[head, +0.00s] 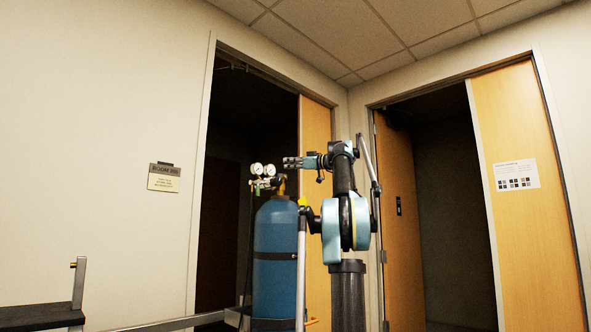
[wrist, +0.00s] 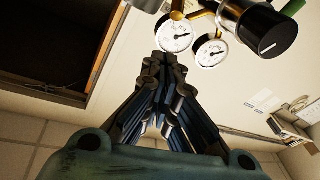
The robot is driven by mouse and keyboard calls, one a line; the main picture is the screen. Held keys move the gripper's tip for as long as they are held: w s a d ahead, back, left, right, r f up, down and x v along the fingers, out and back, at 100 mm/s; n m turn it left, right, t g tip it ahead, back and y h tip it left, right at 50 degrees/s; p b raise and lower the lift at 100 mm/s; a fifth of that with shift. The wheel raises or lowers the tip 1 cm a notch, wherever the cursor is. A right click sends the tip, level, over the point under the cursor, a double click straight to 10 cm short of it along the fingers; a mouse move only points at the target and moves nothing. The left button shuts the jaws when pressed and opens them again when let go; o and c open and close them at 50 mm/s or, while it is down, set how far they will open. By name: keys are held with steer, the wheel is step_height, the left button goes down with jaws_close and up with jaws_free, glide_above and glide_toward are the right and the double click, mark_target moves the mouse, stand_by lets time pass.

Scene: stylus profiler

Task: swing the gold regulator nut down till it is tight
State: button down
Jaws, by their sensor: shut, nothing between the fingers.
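A blue gas cylinder (head: 276,240) stands in front of the left doorway. A regulator with two white round gauges (head: 263,169) is at its top, beside gold fittings (head: 280,187). The gold nut cannot be told apart from these fittings at this size. My gripper (head: 286,163) is shut and empty, pointing left, a little above the gold fittings and right of the gauges. In the wrist view my gripper (wrist: 160,60) has its fingertips together, below the two gauges (wrist: 176,36). A gold part (wrist: 203,11) and a black knob (wrist: 264,30) show at the top there.
A yellow-tipped grey post (head: 301,250) stands close to the cylinder's right side. A low metal rail (head: 170,324) runs at the lower left, near a dark bench (head: 40,315). Two doorways stand open behind. The air left of the gauges is free.

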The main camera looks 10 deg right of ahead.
steer(key=w+f, duration=0.1)
steer(key=w+a+f, duration=0.1)
steer(key=shift+f, duration=0.4)
stand_by(0.3)
